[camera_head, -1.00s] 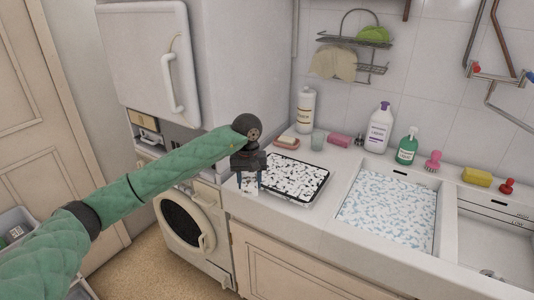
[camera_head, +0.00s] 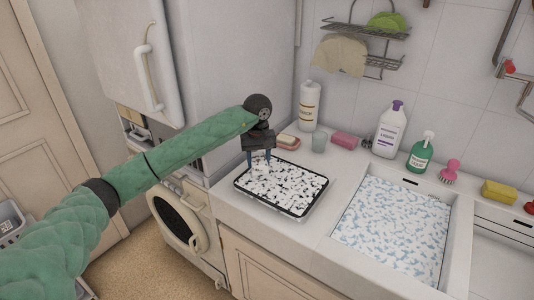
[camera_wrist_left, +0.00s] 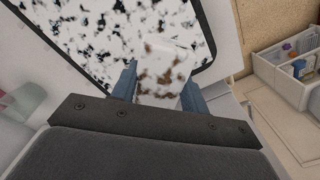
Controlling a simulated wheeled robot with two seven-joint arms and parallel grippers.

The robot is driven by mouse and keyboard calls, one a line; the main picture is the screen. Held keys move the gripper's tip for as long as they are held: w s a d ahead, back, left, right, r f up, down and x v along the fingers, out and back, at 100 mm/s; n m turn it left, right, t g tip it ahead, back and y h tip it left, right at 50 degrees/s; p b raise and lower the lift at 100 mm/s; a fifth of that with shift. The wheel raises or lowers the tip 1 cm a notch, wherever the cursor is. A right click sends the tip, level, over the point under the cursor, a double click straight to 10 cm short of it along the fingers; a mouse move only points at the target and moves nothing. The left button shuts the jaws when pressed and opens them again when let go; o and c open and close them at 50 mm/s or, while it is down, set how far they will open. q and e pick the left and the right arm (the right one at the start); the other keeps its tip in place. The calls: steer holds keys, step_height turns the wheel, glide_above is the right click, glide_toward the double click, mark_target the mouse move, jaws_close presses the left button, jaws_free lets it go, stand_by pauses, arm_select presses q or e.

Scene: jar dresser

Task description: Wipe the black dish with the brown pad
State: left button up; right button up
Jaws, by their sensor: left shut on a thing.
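The black dish (camera_head: 310,201) is a rectangular tray with a dark rim on the counter left of the sink. Its inside is largely covered in white foam with black showing through. It also shows in the left wrist view (camera_wrist_left: 205,60). My left gripper (camera_head: 260,165) is over the dish's left back part, fingers pointing down. It is shut on the brown pad (camera_wrist_left: 165,72), which is mostly covered in white foam with brown patches showing. Whether the pad touches the dish I cannot tell. My right gripper is not in view.
The sink (camera_head: 395,225) right of the dish holds foamy water. Behind stand a soap dish (camera_head: 288,142), a glass (camera_head: 319,141), a pink sponge (camera_head: 345,140), a white bottle (camera_head: 309,106), a purple-capped bottle (camera_head: 390,130) and a green dispenser (camera_head: 420,153). A cabinet rises at the left.

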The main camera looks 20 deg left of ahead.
arm_select(q)
steer(key=shift+w+f, duration=0.1)
steer(key=shift+w, duration=0.05)
steer(key=shift+s+a+f, duration=0.1)
steer(key=shift+s+f, duration=0.15)
steer(key=shift+s, duration=0.2)
steer(key=shift+f, duration=0.3)
steer(key=shift+w+f, duration=0.25)
steer(key=shift+f, duration=1.15)
steer(key=shift+s+f, duration=0.15)
steer(key=shift+f, duration=0.55)
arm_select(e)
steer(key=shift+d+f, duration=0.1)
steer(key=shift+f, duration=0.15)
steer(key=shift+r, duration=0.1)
